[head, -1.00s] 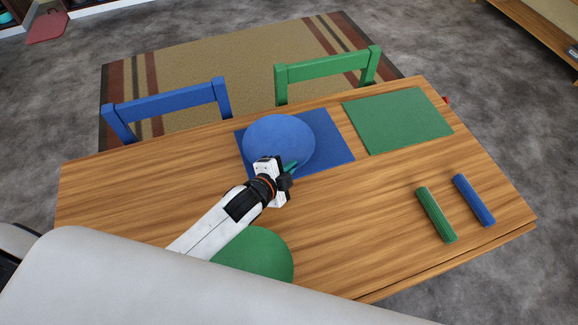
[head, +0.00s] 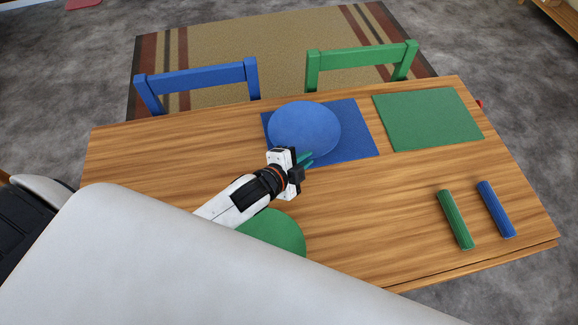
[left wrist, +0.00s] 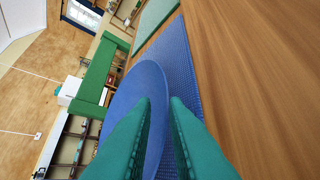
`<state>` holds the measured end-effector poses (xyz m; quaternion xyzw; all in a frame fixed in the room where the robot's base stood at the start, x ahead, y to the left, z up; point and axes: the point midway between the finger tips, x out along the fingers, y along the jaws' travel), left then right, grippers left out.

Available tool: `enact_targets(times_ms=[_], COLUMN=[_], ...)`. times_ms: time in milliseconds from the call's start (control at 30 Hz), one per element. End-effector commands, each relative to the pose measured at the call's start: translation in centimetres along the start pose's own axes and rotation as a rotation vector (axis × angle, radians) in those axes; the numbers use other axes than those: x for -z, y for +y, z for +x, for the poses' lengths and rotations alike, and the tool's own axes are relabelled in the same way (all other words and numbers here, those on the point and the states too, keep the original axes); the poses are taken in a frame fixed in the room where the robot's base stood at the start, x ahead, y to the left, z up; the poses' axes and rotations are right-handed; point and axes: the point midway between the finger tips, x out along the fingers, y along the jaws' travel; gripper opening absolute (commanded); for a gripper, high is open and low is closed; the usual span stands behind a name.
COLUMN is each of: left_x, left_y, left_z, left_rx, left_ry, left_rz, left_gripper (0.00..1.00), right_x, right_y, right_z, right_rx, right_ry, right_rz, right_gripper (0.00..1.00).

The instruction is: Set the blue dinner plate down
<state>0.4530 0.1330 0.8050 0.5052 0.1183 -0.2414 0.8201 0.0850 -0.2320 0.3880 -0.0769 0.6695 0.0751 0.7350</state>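In the left wrist view the plate (left wrist: 138,92) looks flat against the blue mat (left wrist: 181,62). My left gripper (head: 306,159) is at the plate's near rim. Its two green fingers stand apart, and they also show in the left wrist view (left wrist: 160,100). Part of the plate's rim shows in the gap between them; I cannot tell whether either finger touches it. My right gripper is not in view.
A green plate (head: 276,231) is partly hidden under my left arm. A green placemat (head: 428,119) lies bare at the right. A green cylinder (head: 455,219) and a blue cylinder (head: 496,209) lie near the right edge. A blue chair (head: 197,78) and green chair (head: 361,60) stand behind.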

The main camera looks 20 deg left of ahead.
Motion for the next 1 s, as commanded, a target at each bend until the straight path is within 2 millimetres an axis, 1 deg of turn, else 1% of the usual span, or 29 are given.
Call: enact_targets(times_ms=[33, 200, 300, 400, 600, 1000], left_x=[0.1, 0.1, 0.0, 0.0, 0.0, 0.0], left_y=[-0.1, -0.1, -0.1, -0.1, 0.0, 0.0], left_z=[-1.3, -4.9, -6.5, -7.5, -8.2, -8.2], left_rx=[0.003, 0.003, 0.003, 0.002, 0.001, 0.001], left_ry=[0.000, 0.000, 0.001, 0.000, 0.000, 0.000], left_rz=[0.001, 0.000, 0.001, 0.000, -0.001, 0.000], left_gripper=[0.13, 0.13, 0.13, 0.13, 0.13, 0.13], right_x=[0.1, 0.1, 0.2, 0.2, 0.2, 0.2], right_y=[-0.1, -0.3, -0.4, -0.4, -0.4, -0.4], right_z=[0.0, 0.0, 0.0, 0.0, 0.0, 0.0], right_rx=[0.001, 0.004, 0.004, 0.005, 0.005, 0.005], right_ry=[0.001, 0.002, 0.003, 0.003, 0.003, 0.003], right_rz=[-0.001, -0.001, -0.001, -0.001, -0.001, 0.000], right_gripper=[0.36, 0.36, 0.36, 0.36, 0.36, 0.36])
